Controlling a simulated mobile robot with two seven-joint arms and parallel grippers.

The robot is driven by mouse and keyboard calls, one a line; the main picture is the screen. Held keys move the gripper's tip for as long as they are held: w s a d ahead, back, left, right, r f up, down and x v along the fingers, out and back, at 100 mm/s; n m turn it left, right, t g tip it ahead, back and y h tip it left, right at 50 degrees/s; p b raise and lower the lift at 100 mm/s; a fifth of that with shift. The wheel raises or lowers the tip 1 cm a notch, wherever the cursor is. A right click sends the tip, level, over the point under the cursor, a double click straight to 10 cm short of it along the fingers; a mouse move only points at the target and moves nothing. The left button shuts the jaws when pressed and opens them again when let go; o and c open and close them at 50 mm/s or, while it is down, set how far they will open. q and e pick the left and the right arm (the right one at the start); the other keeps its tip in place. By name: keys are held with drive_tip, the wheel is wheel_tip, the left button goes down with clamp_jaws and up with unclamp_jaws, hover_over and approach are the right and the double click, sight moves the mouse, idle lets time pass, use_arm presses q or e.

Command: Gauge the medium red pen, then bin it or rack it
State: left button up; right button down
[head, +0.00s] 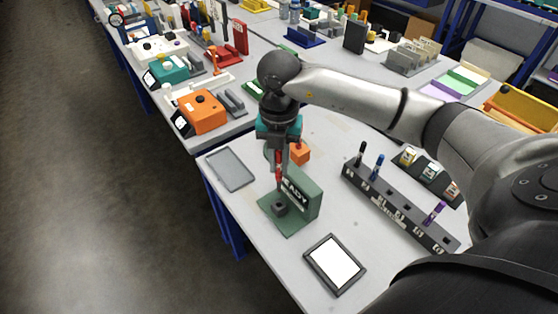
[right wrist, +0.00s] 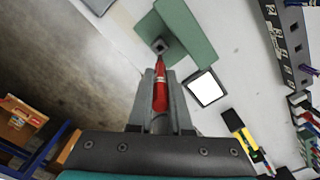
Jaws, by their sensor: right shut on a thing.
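My right gripper (head: 282,163) is shut on the red pen (head: 279,180), which hangs roughly upright above the green gauge stand (head: 292,226). In the right wrist view the red pen (right wrist: 160,92) lies between the two fingers, its tip toward the dark square socket (right wrist: 159,46) of the gauge. I cannot tell whether the tip touches the socket. The gauge's upright panel reads "READY", partly covered by the pen and gripper. The dark pen rack (head: 405,208) stands to the right, holding a black pen (head: 360,153), a blue pen (head: 377,167) and a purple pen (head: 433,213). My left gripper is out of view.
A white-screened tablet (head: 334,263) lies in front of the gauge. A shallow grey tray (head: 229,169) lies at the left table edge. An orange block (head: 299,153) sits behind the gauge. A dark holder with small cartons (head: 430,174) stands behind the rack.

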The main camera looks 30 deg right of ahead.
sight(279, 188)
drive_tip(key=shift+f+b, duration=1.85)
drive_tip(key=shift+f, duration=0.7)
drive_tip(key=shift+f+b, duration=1.55)
drive_tip(key=shift+f, duration=0.6)
drive_tip(key=shift+r, duration=0.1)
wheel_tip(279, 188, up, 6)
drive_tip(key=p, duration=0.5)
drive_tip(key=shift+r, duration=0.15)
